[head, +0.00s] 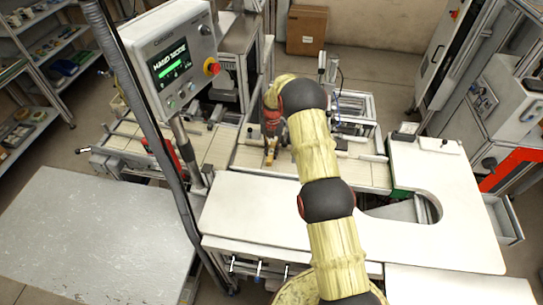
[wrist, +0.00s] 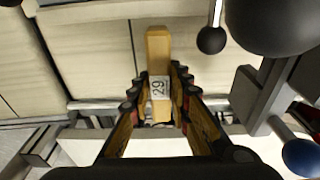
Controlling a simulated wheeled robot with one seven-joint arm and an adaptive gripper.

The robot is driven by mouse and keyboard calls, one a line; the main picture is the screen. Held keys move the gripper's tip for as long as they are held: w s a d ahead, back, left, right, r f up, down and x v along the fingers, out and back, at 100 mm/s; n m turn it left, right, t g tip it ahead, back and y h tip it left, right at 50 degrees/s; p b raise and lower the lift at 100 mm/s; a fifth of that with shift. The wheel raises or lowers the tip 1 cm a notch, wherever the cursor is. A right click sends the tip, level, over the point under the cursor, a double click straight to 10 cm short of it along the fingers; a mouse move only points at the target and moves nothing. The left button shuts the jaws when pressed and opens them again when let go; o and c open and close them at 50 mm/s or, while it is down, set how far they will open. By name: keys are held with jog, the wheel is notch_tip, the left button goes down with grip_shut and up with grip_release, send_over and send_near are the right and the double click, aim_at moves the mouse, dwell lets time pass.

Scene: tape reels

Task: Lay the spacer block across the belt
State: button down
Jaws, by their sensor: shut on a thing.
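The belt (wrist: 88,55) is a pale slatted surface behind the block. In the head view the belt (head: 218,150) runs left to right, and my gripper (head: 271,148) points down over it with the block (head: 270,158) small at its tips. I cannot tell whether the block touches the belt.
A metal rail (wrist: 95,104) crosses near the block. A black ball knob (wrist: 211,40) and a larger dark round part stand to its right. A control panel (head: 170,60) stands left of my arm. A white worktop (head: 260,212) lies in front of the belt.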

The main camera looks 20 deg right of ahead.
aim_at(271, 156)
jog(key=shift+f, duration=1.5)
jog(key=shift+f, duration=0.2)
jog(key=c, duration=1.7)
grip_release()
jog(key=shift+o, duration=0.2)
jog(key=shift+r, duration=0.1)
